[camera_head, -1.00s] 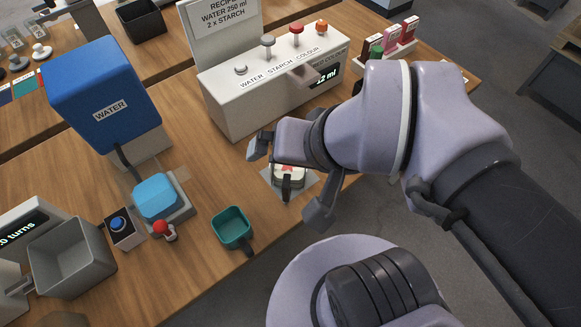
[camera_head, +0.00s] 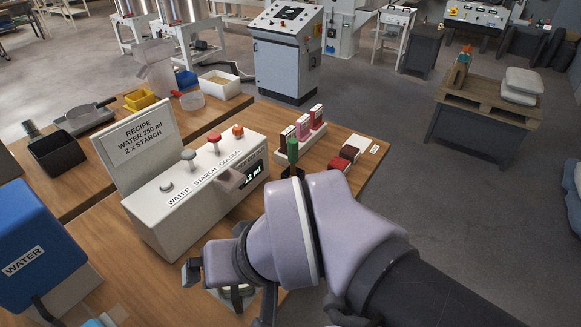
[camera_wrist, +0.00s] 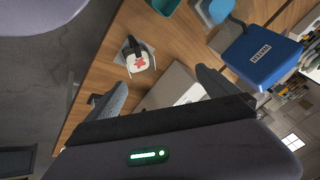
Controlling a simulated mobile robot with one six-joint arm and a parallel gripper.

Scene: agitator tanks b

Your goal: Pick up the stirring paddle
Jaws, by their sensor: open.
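I cannot make out a stirring paddle for certain in either view. My gripper (camera_head: 229,290) is open and empty above the near edge of the bench, in front of the white dispenser console (camera_head: 195,195). Its two spread fingers also show in the wrist view (camera_wrist: 158,95). Beyond them there, a white vessel with a red mark (camera_wrist: 138,63) and a dark handle stands on a grey plate, apart from the fingers. In the head view my gripper mostly hides this vessel.
The blue water tank (camera_head: 35,245) stands left of the console. A teal cup (camera_wrist: 165,6) shows in the wrist view. A pallet table (camera_head: 490,105) stands at the right, with open floor before it.

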